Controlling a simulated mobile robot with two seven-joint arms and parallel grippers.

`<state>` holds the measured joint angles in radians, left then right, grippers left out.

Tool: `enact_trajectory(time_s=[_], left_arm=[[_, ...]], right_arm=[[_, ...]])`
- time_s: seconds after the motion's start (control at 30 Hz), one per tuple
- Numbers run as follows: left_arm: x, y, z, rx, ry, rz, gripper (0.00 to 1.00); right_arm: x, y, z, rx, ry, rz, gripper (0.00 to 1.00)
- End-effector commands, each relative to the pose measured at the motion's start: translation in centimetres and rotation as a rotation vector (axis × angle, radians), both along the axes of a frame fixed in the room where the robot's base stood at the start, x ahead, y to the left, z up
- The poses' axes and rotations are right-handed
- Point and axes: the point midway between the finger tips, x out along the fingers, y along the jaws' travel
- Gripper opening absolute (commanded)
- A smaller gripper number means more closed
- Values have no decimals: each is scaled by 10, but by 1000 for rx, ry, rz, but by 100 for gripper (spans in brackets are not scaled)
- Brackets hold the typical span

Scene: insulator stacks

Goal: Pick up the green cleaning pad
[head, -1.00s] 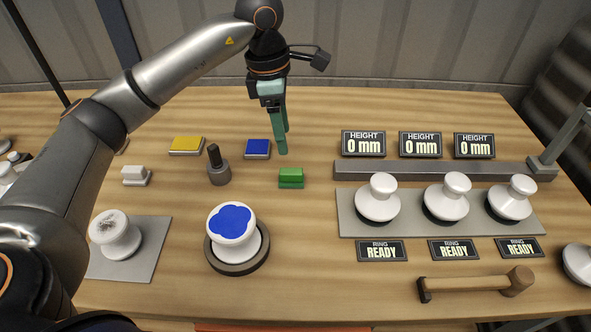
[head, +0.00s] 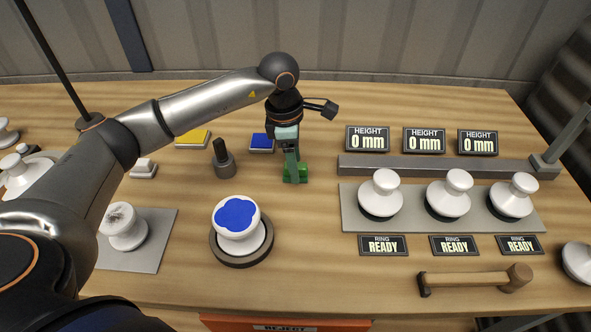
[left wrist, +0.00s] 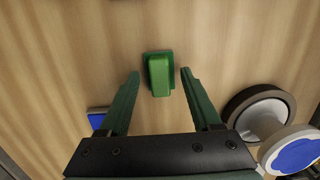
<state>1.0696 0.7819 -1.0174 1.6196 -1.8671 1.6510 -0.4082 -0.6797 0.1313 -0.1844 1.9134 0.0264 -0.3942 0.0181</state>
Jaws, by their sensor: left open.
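The green cleaning pad (head: 302,172) is a small green block on the wooden table, partly hidden behind my left gripper in the head view. My left gripper (head: 291,180) points down over it, with its fingers in front of the pad. In the left wrist view the pad (left wrist: 159,74) lies between and just beyond the tips of the two open green fingers (left wrist: 159,75). A gap shows on each side, and nothing is held. My right gripper is not in view.
A blue pad (head: 262,143), a dark post (head: 222,160) and a yellow pad (head: 192,138) stand nearby. A white insulator with a blue top (head: 237,217) sits in a round ring at the front. Insulators on a grey plate (head: 412,215) stand to the right.

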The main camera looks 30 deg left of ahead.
Motion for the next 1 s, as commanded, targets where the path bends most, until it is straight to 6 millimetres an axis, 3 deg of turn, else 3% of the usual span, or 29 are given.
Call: enact_trajectory(time_s=[0.07,0.6,1.0], left_arm=[[0,0,0,0,0,0,62],[0,0,1,-1,0,0,1],[0,0,1,0,-1,0,0]], right_arm=[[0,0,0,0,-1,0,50],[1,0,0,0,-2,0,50],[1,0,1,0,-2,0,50]])
